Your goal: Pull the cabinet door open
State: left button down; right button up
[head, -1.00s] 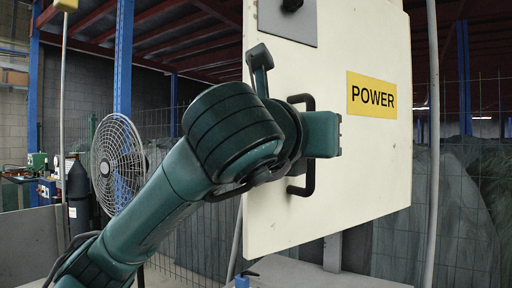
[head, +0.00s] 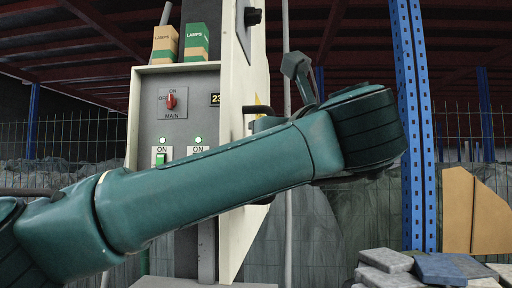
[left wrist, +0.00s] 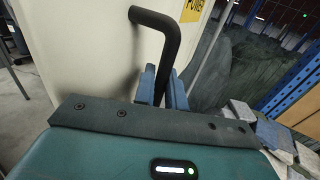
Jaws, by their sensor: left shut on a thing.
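The cream cabinet door (head: 232,100) stands swung open, seen nearly edge-on at the right side of the grey cabinet (head: 203,112). In the left wrist view the door (left wrist: 85,45) fills the upper left. Its black bar handle (left wrist: 165,28) runs down between the blue fingers of my left gripper (left wrist: 162,88). That gripper is shut on the handle. In the head view my left arm crosses in front of the door and hides most of the gripper; the top of the handle (head: 257,109) shows. My right gripper is not in view.
The open cabinet shows a red main switch (head: 171,101), a green switch (head: 161,158) and lit green lamps. Two lamp boxes (head: 196,42) stand on top. A blue rack post (head: 412,130) is right of my arm. Paving blocks (head: 440,268) are piled at lower right.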

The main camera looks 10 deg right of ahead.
pick_arm(q)
jog(key=shift+w+r, duration=0.1)
jog(key=shift+r, duration=0.05)
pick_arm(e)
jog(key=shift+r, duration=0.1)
pick_arm(q)
jog(key=c, duration=1.8)
grip_release()
jog(key=shift+o, duration=1.2)
jog(key=shift+w, duration=0.15)
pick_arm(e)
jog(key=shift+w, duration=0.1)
pick_arm(q)
jog(key=shift+d, duration=0.1)
jog(key=s+d+b, duration=0.2)
jog(key=s+b, duration=0.2)
jog(key=s, duration=0.9)
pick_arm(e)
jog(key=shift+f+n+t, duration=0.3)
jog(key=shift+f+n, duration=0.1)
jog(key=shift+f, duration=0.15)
pick_arm(q)
jog(key=shift+d, duration=0.1)
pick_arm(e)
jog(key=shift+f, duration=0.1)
